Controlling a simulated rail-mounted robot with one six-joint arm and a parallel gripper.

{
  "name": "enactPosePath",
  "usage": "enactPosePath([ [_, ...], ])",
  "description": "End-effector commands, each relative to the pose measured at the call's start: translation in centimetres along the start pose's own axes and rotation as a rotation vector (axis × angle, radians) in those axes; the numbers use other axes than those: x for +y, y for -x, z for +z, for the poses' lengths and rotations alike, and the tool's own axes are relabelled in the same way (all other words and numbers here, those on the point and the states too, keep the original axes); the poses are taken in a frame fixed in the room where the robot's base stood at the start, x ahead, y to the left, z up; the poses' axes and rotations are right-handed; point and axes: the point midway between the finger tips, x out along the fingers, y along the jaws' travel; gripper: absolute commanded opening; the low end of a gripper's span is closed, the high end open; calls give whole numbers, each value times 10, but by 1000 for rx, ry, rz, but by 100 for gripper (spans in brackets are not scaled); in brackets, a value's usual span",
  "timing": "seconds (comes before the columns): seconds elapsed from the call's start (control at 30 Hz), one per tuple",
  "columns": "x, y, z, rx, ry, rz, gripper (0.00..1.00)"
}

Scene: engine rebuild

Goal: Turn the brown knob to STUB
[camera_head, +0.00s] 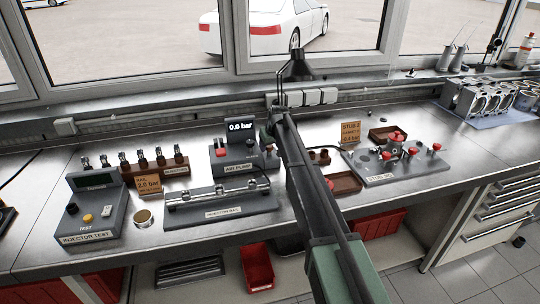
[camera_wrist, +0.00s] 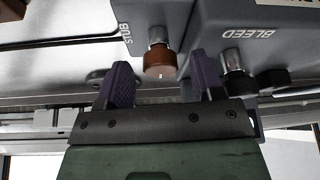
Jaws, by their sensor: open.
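In the wrist view the brown knob (camera_wrist: 158,58) sits on a short metal shaft on a grey housing. A white STUB label (camera_wrist: 126,35) is printed to its left. A small pale mark shows at the knob's lower edge. My gripper (camera_wrist: 162,72) is open, with one dark purple finger on each side of the knob. I cannot tell whether either finger touches it; gaps show on both sides. In the head view my arm reaches to the right side of the grey air pump unit (camera_head: 236,168), and the knob cannot be made out there.
A BLEED label (camera_wrist: 248,33) and a dark knob (camera_wrist: 236,80) are close to the right finger. The injector rail (camera_head: 220,205) lies in front of the pump. The injector test box (camera_head: 92,215) stands left, and a plate with red knobs (camera_head: 400,165) right.

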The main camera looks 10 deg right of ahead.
Motion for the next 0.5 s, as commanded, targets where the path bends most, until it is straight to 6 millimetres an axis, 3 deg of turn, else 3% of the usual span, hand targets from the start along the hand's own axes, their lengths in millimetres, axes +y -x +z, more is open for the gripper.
enactPosePath([
  [0.23, 0, -1, -1, 0, 0, 0, 60],
  [0.5, 0, 0, 0, 0, -1, 0, 18],
])
